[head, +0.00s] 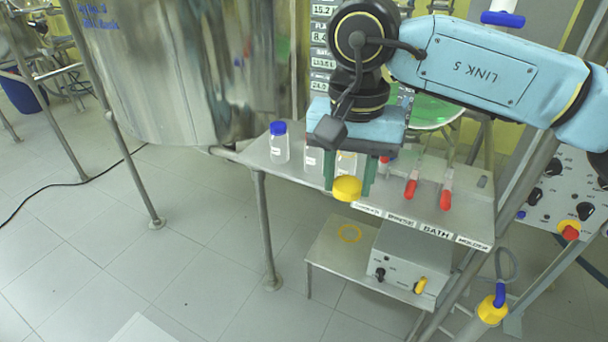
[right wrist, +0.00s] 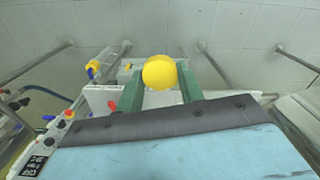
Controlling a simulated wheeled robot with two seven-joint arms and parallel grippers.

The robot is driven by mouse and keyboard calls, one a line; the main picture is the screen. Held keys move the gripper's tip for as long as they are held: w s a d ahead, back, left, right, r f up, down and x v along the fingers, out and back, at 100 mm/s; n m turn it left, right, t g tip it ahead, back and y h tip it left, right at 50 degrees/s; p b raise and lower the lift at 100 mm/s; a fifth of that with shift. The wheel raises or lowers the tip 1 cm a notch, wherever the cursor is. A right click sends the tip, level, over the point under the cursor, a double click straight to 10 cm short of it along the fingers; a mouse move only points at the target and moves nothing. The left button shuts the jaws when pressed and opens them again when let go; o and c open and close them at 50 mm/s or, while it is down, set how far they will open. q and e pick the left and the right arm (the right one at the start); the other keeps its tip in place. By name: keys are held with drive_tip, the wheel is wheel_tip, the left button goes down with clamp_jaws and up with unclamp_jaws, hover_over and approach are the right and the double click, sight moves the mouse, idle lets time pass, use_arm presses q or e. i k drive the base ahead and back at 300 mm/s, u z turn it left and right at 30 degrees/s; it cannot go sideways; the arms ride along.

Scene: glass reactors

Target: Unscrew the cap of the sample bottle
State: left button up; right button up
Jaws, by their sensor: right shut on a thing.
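My right gripper (head: 349,181) comes down from above at the front edge of the steel shelf. Its two green fingers flank a round yellow cap (head: 347,188) and are shut on it. In the right wrist view the yellow cap (right wrist: 159,72) shows between the green fingertips. A pale labelled bottle body (head: 346,163) shows behind the cap; I cannot tell whether the two are joined. A clear bottle with a blue cap (head: 279,143) stands upright to the left. Another labelled bottle (head: 313,163) stands between, its top hidden by the gripper. My left gripper is not in view.
Two red-tipped glass pieces (head: 411,187) (head: 446,196) lie to the right on the labelled steel shelf (head: 258,154). A grey control box (head: 401,262) sits on a lower shelf (head: 330,259). A large steel vessel (head: 180,70) stands at the left. The floor in front is open.

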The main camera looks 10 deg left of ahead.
sight(346, 162)
drive_tip(key=k, duration=0.2)
drive_tip(key=u, duration=1.35)
drive_tip(key=i, duration=1.9)
drive_tip(key=z, duration=2.1)
drive_tip(key=i, duration=0.5)
drive_tip(key=u, duration=0.1)
